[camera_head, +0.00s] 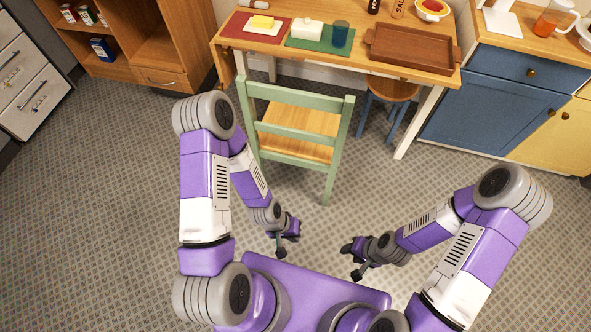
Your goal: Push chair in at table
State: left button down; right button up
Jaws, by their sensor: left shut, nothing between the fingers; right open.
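A chair (295,99) with a green frame and a wooden seat (300,122) stands at the front left of the wooden table (350,57). Its backrest faces me, and its far part lies close to the table's front edge. My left gripper (288,247) is shut and empty, in front of the chair and below its legs in the picture, apart from it. My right gripper (352,262) is open and empty, to the right of the left one, also apart from the chair. My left arm partly covers the area at the chair's left side.
A stool (393,88) with blue legs stands under the table, right of the chair. A blue cabinet (480,110) is at the right, a wooden shelf (150,50) at the back left. Floor around the chair's front is clear.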

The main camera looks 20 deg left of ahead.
aim_at(304, 126)
jog(key=z, duration=0.85)
jog(key=i, duration=0.65)
jog(key=u, duration=1.05)
